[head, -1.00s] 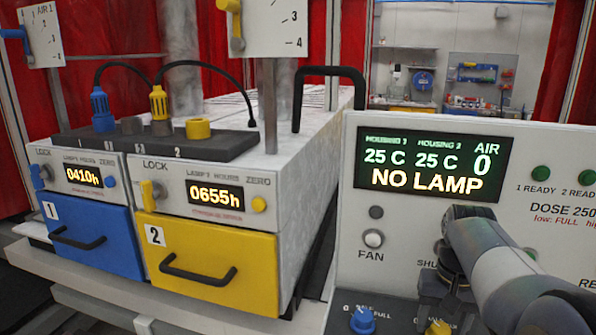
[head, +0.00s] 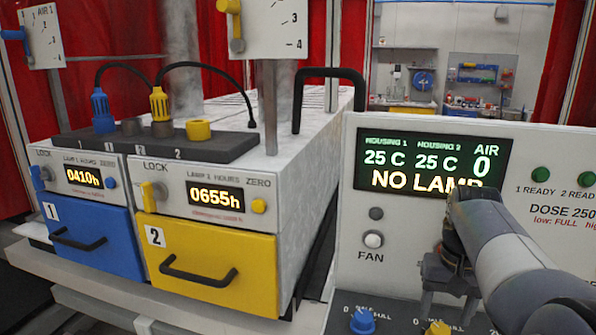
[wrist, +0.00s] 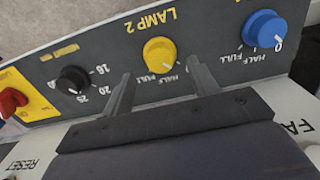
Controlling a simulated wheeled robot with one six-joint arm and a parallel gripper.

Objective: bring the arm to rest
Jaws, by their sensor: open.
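My gripper (head: 436,290) is in front of the control panel (head: 350,265) at the right of the head view, and my arm covers part of the panel. The wrist view shows my gripper (wrist: 160,85) with its two fingers apart and nothing between them. Beyond the fingers is the knob strip with the yellow lamp 2 knob (wrist: 160,54), a blue knob (wrist: 264,28), a black knob (wrist: 73,79) and a red knob (wrist: 12,101). I cannot tell whether the fingertips touch the strip. The panel screen (head: 432,163) reads NO LAMP.
Left of the panel stand a blue drawer (head: 92,262) marked 1 and a yellow drawer (head: 180,248) marked 2, both with black handles. A black handle bar (head: 328,73) rises from the white housing behind. Cables loop above the drawers.

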